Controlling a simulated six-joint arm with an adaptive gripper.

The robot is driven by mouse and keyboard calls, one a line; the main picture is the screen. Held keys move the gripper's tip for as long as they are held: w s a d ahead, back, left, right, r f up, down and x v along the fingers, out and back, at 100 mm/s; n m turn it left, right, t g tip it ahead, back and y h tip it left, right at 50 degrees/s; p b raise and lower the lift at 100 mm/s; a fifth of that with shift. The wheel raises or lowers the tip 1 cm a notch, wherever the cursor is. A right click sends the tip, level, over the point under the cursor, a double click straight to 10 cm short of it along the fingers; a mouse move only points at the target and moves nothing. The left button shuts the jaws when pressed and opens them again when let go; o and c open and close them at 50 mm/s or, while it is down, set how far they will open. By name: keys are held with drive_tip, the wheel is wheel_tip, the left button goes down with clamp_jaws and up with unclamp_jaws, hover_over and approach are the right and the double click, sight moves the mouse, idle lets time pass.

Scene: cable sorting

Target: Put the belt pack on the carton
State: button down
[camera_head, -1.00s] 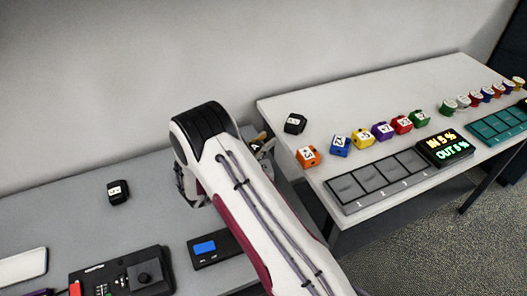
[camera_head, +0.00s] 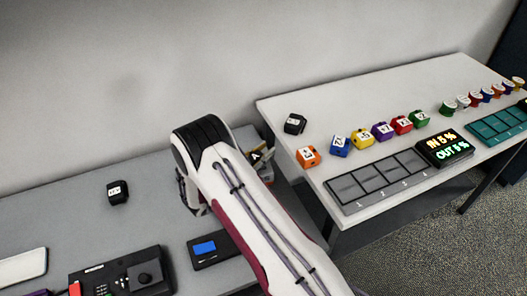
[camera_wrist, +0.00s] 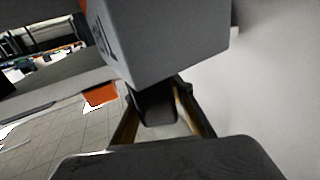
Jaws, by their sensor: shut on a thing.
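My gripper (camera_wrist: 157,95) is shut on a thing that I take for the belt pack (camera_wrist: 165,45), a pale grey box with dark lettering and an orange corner. It fills the top middle of the wrist view and covers the fingertips. A dark block shows between the fingers below it; I cannot tell whether it is part of the pack. In the head view my arm hides the gripper. A small piece marked A (camera_head: 257,156) shows at the arm's right edge. I cannot make out the carton for certain; it may be hidden behind the arm.
The grey table holds a black cube (camera_head: 117,192), a black device with a blue screen (camera_head: 208,248) and a control box (camera_head: 122,275). The white table (camera_head: 275,105) on the right carries colored blocks, a black cube (camera_head: 294,124) and a grey tray (camera_head: 380,180). A wall stands behind.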

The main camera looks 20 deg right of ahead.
drive_tip(key=shift+f, duration=0.1)
idle(0.3)
drive_tip(key=c, duration=1.8)
unclamp_jaws()
drive_tip(key=v, duration=1.2)
